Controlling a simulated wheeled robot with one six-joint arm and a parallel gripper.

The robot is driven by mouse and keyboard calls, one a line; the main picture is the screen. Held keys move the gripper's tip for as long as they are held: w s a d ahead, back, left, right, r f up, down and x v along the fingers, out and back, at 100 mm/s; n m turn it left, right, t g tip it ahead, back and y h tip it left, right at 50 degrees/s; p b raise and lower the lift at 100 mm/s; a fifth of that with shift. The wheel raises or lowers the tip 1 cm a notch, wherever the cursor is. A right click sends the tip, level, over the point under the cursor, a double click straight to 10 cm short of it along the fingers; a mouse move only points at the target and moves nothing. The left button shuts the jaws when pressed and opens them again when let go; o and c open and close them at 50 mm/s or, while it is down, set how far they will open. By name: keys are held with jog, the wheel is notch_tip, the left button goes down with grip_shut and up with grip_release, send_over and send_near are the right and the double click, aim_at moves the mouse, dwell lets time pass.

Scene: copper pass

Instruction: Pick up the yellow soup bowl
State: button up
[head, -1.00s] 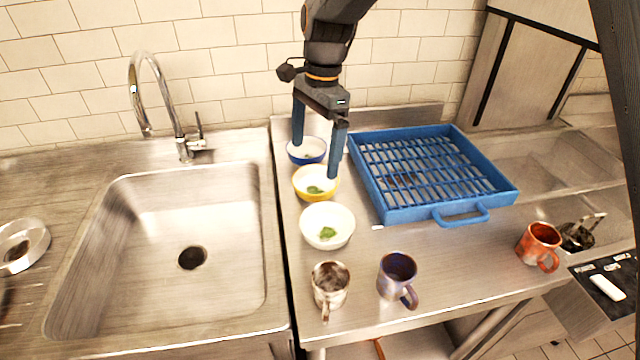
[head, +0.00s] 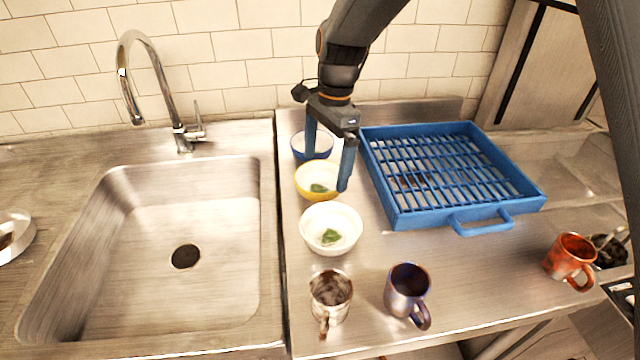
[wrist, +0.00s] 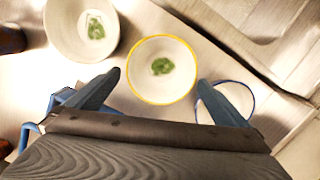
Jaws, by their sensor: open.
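The yellow soup bowl (head: 316,184) stands upright on the steel counter, second from the wall in a row of three bowls, with a green leaf inside. It also shows in the wrist view (wrist: 162,70), with its yellow rim ahead of and between my fingertips. My gripper (head: 328,168) is open and empty, fingers pointing down over the bowl area; in the wrist view (wrist: 158,88) the fingers are spread to either side of the bowl's near part.
A blue bowl (head: 318,150) stands behind and a white bowl (head: 331,229) in front, both close by. A blue rack (head: 402,214) lies to the right. A metal mug (head: 330,296), a purple mug (head: 407,290) and a red mug (head: 569,258) stand nearer. The sink (head: 150,240) is left.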

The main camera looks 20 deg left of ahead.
aim_at(318, 191)
jog(key=f, duration=0.1)
jog(key=f+p, duration=0.1)
jog(key=s+a+f, duration=0.1)
jog(key=shift+f, duration=0.2)
jog(key=shift+f+p, duration=0.35)
jog(key=shift+f, duration=0.2)
jog(key=c, duration=0.9)
jog(key=shift+w+r, duration=0.1)
jog(key=shift+r, duration=0.05)
